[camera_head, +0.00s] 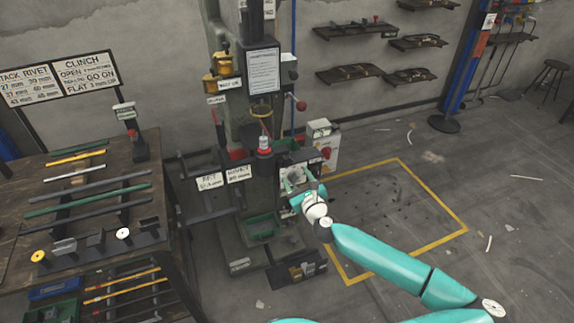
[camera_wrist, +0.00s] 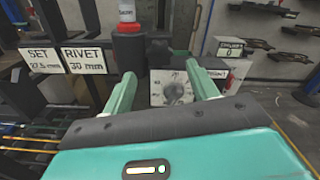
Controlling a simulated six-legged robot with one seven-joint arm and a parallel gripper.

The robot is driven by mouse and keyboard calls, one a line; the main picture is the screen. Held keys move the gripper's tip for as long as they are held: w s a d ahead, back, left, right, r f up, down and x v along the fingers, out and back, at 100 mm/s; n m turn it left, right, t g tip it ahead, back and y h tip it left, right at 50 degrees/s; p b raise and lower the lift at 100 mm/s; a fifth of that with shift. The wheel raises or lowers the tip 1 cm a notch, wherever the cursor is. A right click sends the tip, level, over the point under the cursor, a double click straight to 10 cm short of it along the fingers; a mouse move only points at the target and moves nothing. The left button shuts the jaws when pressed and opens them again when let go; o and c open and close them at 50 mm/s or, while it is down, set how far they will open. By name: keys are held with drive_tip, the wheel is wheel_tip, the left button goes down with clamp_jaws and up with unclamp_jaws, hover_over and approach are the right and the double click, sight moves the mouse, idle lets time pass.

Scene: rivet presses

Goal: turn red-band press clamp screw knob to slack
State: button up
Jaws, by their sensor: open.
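The press (camera_head: 240,70) stands upright against the wall, with a red-and-white banded piece (camera_head: 263,145) at its middle. This piece also shows at the top of the wrist view (camera_wrist: 127,12). A light panel with a round grey dial knob (camera_wrist: 174,91) faces me in the wrist view. Black lettering surrounds it, too small to read surely. My gripper (camera_wrist: 162,76) is open, its two teal fingers pointing toward the panel on either side of the knob, with no visible contact. In the head view my gripper (camera_head: 298,183) is at the press's front right, and hides much of the panel.
White signs reading SET and RIVET (camera_wrist: 84,58) hang left of the dial. A grey-white box (camera_head: 322,145) stands right of the press. A workbench (camera_head: 90,190) with several bars is at the left.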

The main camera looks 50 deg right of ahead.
sight(287, 163)
drive_tip(key=x, duration=0.7)
drive_tip(key=shift+w+d, duration=0.15)
drive_tip(key=shift+w, duration=0.2)
drive_tip(key=shift+c, duration=0.2)
drive_tip(key=c, duration=1)
